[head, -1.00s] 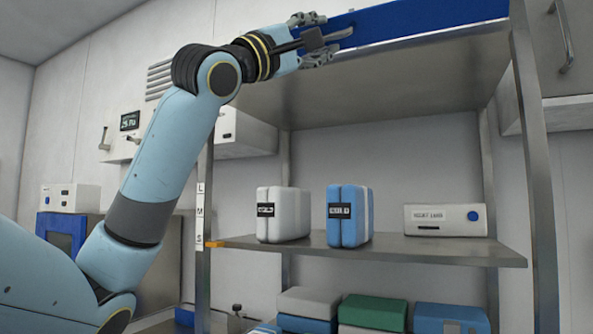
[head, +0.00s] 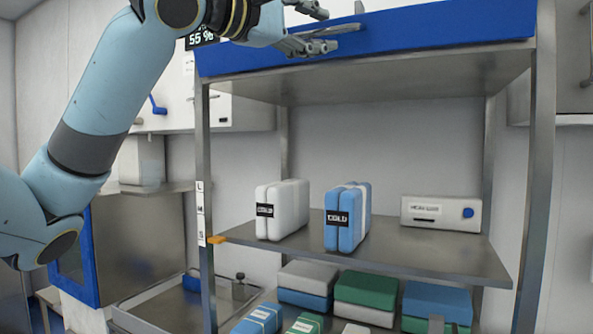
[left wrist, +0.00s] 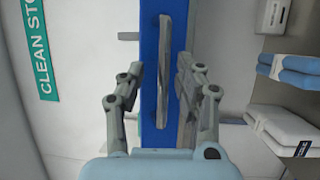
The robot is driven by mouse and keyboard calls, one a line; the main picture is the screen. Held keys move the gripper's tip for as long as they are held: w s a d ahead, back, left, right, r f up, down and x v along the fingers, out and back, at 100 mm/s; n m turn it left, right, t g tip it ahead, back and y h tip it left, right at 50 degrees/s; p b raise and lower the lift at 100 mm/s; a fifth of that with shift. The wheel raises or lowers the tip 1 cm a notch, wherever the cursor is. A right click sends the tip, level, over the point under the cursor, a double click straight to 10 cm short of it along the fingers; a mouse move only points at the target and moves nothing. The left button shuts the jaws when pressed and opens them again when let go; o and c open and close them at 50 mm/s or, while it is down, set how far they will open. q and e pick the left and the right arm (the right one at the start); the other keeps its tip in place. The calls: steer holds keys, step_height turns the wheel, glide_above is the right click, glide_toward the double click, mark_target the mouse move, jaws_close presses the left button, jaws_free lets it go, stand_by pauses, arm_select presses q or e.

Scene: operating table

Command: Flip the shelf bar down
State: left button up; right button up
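The shelf bar is a long blue bar (head: 440,36) across the top front of the metal shelf. It carries a slim metal handle, seen lengthwise in the left wrist view (left wrist: 167,65). My left gripper (head: 322,28) is at the left half of the bar, near the top of the head view. Its fingers are apart and empty. In the left wrist view the left gripper (left wrist: 160,78) has one finger on each side of the handle, and I see no clear contact. My right gripper is not in view.
The middle shelf (head: 380,250) holds a white pack (head: 282,210), a blue pack (head: 346,218) and a white box (head: 440,214). Folded coloured stacks (head: 365,299) lie below. Metal posts (head: 540,170) edge the unit. A cabinet (head: 240,112) hangs behind at left.

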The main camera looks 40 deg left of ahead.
arm_select(q)
steer(key=s+a+f+b, duration=0.2)
steer(key=s+b, duration=0.7)
steer(key=b, duration=0.1)
steer(key=w+d+f+m+g, duration=0.1)
steer(key=w+f+m+g, duration=0.2)
steer(key=f, duration=0.8)
steer(key=w+d+f+m+g, duration=0.1)
steer(key=w+f+m, duration=0.2)
steer(key=w+f, duration=0.55)
steer(key=s+f+m+g+y, duration=0.1)
steer(key=s+f+m+g, duration=0.1)
steer(key=f, duration=1.1)
steer(key=s+f+m+g+y, duration=0.1)
steer(key=s+f, duration=0.4)
steer(key=f, duration=0.9)
steer(key=shift+m+g+y, duration=0.4)
steer(key=shift+m+g, duration=0.5)
steer(key=shift+m, duration=0.2)
steer(key=shift+c, duration=1.3)
